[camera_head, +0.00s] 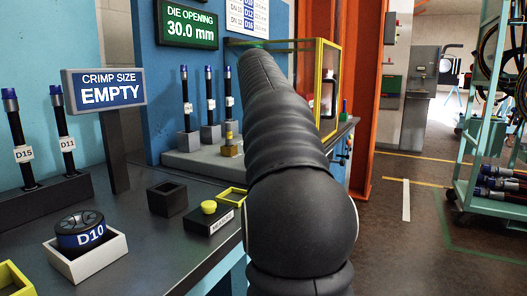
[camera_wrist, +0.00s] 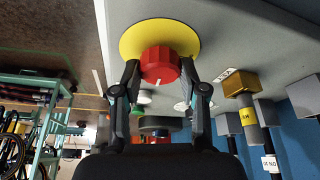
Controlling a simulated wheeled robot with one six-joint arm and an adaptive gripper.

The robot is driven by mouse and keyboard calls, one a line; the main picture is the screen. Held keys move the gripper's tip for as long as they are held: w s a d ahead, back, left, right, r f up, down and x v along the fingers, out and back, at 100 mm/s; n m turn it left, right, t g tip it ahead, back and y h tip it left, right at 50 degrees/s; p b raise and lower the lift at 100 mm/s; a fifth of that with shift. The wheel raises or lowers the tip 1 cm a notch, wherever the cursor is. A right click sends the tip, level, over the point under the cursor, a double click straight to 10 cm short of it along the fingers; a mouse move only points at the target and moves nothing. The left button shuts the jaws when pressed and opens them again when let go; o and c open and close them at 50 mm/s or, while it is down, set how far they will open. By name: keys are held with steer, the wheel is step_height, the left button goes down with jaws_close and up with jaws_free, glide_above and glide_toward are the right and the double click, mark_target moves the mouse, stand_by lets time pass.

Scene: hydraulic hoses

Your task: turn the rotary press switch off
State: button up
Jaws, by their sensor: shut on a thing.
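The rotary switch is a red ridged knob (camera_wrist: 159,66) on a round yellow plate (camera_wrist: 160,32), set on a grey surface in the wrist view. A small white mark shows on the knob's face. My gripper (camera_wrist: 160,72) has one finger on each side of the red knob and is shut on it. In the head view my black arm reaches away toward the press and hides both the gripper and the switch. I cannot tell from the mark which position the switch is in.
A yellow-framed guard (camera_head: 328,85) stands right of my arm. The bench holds a D10 die (camera_head: 81,232) in a tray, a black box (camera_head: 167,199), a yellow button (camera_head: 209,207) and upright hoses (camera_head: 209,95). Signs read "CRIMP SIZE EMPTY" and "DIE OPENING 30.0 mm". Open floor lies right.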

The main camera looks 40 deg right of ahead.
steer(key=n, duration=0.2)
steer(key=n+t+y, duration=0.1)
steer(key=n, duration=0.2)
steer(key=shift+d+y, duration=0.15)
steer(key=shift+y, duration=0.15)
steer(key=n+y, duration=0.1)
steer(key=n, duration=0.2)
steer(key=shift+n+t, duration=0.3)
steer(key=n+y, duration=0.2)
steer(key=n, duration=0.2)
steer(key=shift+d, duration=0.1)
steer(key=shift+n+g+y, duration=0.4)
steer(key=shift+n+y, duration=0.4)
steer(key=shift+n, duration=1.5)
steer(key=o, duration=1.1)
steer(key=shift+o, duration=0.2)
